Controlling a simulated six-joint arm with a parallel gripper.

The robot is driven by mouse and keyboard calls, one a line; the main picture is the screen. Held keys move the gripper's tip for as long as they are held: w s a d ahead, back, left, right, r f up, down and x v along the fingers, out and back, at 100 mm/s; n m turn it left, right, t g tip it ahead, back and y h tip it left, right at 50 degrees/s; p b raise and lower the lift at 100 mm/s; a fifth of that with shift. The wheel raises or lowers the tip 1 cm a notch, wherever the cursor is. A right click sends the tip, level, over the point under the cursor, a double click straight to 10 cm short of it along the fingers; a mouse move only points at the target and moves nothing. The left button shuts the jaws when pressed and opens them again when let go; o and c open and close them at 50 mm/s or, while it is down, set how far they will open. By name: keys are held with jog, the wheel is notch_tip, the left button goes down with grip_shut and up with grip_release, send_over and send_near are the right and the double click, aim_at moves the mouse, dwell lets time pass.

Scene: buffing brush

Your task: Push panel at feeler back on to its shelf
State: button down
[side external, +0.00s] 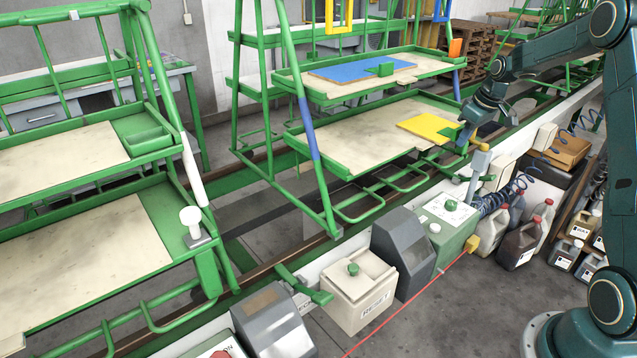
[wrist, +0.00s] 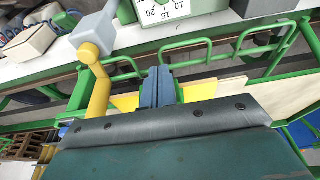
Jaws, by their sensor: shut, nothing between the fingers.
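The yellow panel (side external: 424,126) lies on the lower wooden shelf (side external: 355,140) of the green rack, at the shelf's right end. A small green piece (side external: 447,133) shows at its right side. Whether the panel overhangs the shelf rim is unclear. The feeler (side external: 479,162), a grey rod with a yellow tip, stands just outside the rack. My gripper (side external: 462,135) is shut and empty, pointing down beside the panel's right end; contact cannot be told. In the wrist view my gripper (wrist: 157,85) hides part of the yellow panel (wrist: 200,92), with a yellow and grey post (wrist: 97,75) at left.
A blue panel (side external: 350,69) lies on the upper shelf above. The green rack frame and rails surround the work. Grey boxes (side external: 402,250) and a dial box (side external: 445,222) line the front beam. Canisters (side external: 520,245) stand on the floor at right.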

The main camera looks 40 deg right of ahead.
jog(key=shift+w, duration=1.35)
jog(key=shift+s, duration=0.1)
jog(key=s+r, duration=0.7)
jog(key=r, duration=0.2)
jog(key=shift+r, duration=0.15)
